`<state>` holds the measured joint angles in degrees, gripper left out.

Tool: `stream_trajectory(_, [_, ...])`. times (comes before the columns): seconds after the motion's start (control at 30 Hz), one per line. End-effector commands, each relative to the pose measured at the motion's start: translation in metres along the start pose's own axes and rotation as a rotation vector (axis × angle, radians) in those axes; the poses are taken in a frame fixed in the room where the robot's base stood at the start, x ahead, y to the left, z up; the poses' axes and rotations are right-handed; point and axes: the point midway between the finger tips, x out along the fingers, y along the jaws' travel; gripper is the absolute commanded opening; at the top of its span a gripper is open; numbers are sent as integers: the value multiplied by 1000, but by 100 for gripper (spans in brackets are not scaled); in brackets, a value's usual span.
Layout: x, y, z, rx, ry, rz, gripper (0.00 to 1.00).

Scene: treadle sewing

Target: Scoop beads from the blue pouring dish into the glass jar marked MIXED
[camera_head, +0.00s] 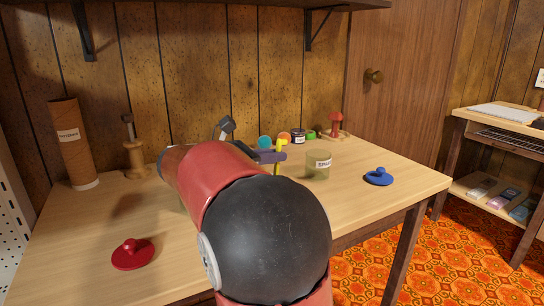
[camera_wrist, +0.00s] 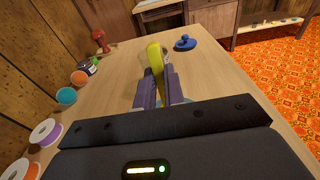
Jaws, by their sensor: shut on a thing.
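My gripper (camera_head: 267,157) is shut on a yellow scoop (camera_head: 281,146), held up over the table. In the wrist view the scoop (camera_wrist: 155,58) stands between the two purple fingers (camera_wrist: 160,88) and points away from me. A pale, see-through jar (camera_head: 318,167) with a white label stands right of the gripper; the label is too small to read surely. In the wrist view it is mostly behind the scoop. No beads are discernible.
A blue knobbed lid (camera_head: 378,177) lies at right, a red one (camera_head: 132,254) front left. A tall cardboard tube (camera_head: 72,143) stands left. My arm hides the table's middle.

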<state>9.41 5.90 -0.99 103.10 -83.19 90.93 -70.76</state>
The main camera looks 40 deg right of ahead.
Motion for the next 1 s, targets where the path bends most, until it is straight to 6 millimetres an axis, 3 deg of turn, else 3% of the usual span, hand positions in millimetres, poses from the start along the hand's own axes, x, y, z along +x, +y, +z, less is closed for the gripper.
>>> stream_trajectory(1.0, [-44,0,-8,0,74,0,0])
